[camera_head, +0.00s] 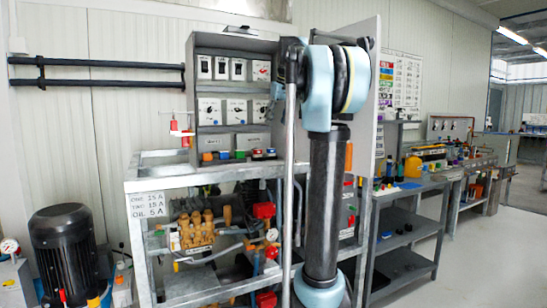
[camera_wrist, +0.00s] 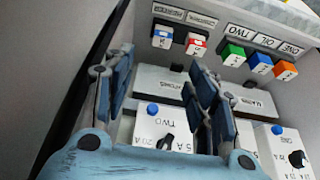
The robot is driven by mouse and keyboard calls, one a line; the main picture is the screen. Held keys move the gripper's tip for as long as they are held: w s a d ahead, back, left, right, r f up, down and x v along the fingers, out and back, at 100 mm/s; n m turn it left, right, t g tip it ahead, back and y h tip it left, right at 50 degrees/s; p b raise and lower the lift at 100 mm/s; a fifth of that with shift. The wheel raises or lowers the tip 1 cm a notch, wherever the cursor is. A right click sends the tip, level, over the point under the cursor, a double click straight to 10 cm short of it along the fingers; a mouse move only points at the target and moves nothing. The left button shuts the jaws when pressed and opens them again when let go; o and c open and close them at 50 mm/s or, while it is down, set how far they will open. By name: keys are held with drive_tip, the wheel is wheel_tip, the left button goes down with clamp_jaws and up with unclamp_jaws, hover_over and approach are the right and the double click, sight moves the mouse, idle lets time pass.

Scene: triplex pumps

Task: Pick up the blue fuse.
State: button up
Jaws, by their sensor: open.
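In the wrist view, which sees the panel upside down, a row of fuses sits along its ledge. A blue fuse (camera_wrist: 260,63) stands between a green fuse (camera_wrist: 234,54) and an orange fuse (camera_wrist: 285,70). A second, white-and-blue fuse (camera_wrist: 162,37) is at the row's left end, beside a red-and-white one (camera_wrist: 196,44). In the head view the blue fuse (camera_head: 224,155) is second from the left. My gripper (camera_wrist: 162,78) is open and empty, its fingers apart and pointing towards the row, left of the blue fuse. The arm mostly hides it in the head view.
The grey panel box (camera_head: 196,75) holds switch and dial modules (camera_wrist: 160,128) close to my fingers. Its side wall stands near at the wrist view's left. A metal bench frame (camera_head: 160,185) is below. A black motor (camera_head: 68,255) stands left; a tool bench (camera_head: 415,185) is right.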

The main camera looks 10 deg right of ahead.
sight(271, 153)
drive_tip(key=x, duration=1.3)
drive_tip(key=shift+a+f, duration=0.1)
drive_tip(key=c, duration=1)
